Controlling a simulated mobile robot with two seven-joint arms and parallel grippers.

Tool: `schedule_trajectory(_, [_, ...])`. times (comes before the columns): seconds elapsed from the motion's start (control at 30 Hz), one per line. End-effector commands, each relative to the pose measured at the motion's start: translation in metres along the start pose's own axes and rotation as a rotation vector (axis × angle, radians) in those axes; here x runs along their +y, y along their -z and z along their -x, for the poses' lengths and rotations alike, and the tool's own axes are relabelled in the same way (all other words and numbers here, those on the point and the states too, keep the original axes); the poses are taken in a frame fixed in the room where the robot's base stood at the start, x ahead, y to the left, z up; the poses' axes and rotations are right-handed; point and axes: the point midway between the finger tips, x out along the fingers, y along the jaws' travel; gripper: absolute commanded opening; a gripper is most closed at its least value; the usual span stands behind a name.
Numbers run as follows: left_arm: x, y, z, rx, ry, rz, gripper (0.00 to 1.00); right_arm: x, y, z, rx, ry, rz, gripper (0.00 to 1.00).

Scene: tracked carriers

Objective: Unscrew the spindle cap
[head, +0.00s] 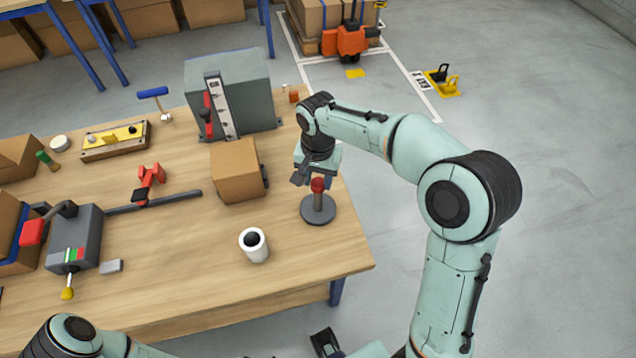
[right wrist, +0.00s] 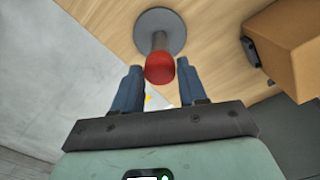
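The spindle cap (head: 318,184) is red and sits on top of a short grey spindle that stands upright on a round dark base (head: 318,210), near the table's right edge. My right gripper (head: 313,180) is above it, pointing down. In the right wrist view the cap (right wrist: 160,68) shows in the gap between the two blue fingers of the right gripper (right wrist: 160,82). The fingers are apart; I see clear space beside the cap, so they do not grip it. At the bottom edge of the head view a dark part, perhaps of my left gripper, shows; its fingers cannot be made out.
A white cup (head: 254,248) with a dark round top stands front-left of the spindle. A cardboard box (head: 236,170) is close on its left, with a grey machine (head: 240,95) behind. A vise-like grey block (head: 88,240) is at far left. The table's front right is clear.

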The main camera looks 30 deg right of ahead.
Motion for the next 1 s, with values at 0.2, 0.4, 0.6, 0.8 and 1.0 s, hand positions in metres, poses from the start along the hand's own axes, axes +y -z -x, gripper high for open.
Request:
schedule_trajectory(0.2, [0.003, 0.001, 0.008, 0.003, -0.001, -0.001, 0.43, 0.0, 0.0, 0.001, -0.002, -0.002, 0.175, 0.2])
schedule_trajectory(0.4, [0.008, 0.004, 0.018, 0.008, -0.003, -0.003, 0.43, 0.0, 0.0, 0.002, -0.003, -0.001, 0.5, 0.2])
schedule_trajectory(0.6, [0.011, 0.006, 0.026, 0.013, -0.004, -0.004, 0.43, 0.0, 0.0, 0.001, -0.002, -0.001, 0.78, 0.2])
schedule_trajectory(0.8, [0.012, 0.006, 0.027, 0.013, -0.004, -0.005, 0.43, 0.0, 0.0, 0.0, -0.001, -0.001, 0.855, 0.2])
schedule_trajectory(1.0, [0.012, 0.006, 0.027, 0.013, -0.004, -0.004, 0.43, 0.0, 0.0, 0.0, -0.002, -0.001, 0.857, 0.2])
